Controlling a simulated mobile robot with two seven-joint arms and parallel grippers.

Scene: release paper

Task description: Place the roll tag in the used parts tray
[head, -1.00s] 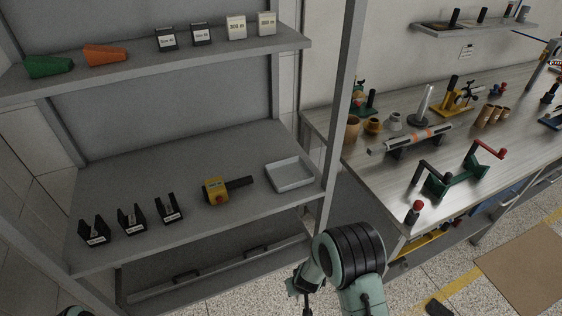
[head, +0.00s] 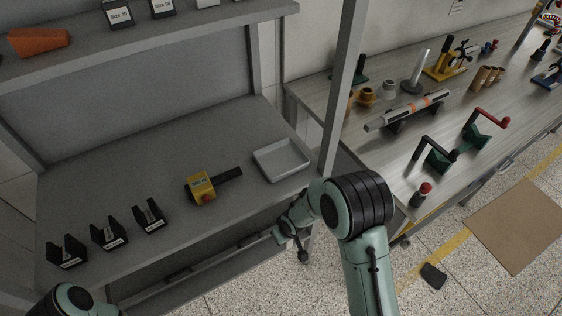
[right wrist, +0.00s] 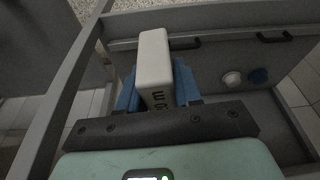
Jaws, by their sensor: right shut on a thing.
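A white roll tag (right wrist: 154,62) with dark lettering stands between the blue fingers of my right gripper (right wrist: 158,92) in the right wrist view. The gripper is shut on it. In the head view my right arm reaches to the front edge of the shelf, but the gripper and the tag cannot be made out there. A shallow light grey tray (head: 281,163), empty, lies on the right end of the middle shelf, beyond my right arm. Only a link of my left arm shows at the bottom left; its gripper is out of view.
A yellow device with a black handle (head: 201,187) lies left of the tray. Several black holders (head: 109,231) stand along the shelf's front left. A grey post (head: 345,85) rises right of the tray. A bench (head: 400,165) with tools and cranks stands farther right.

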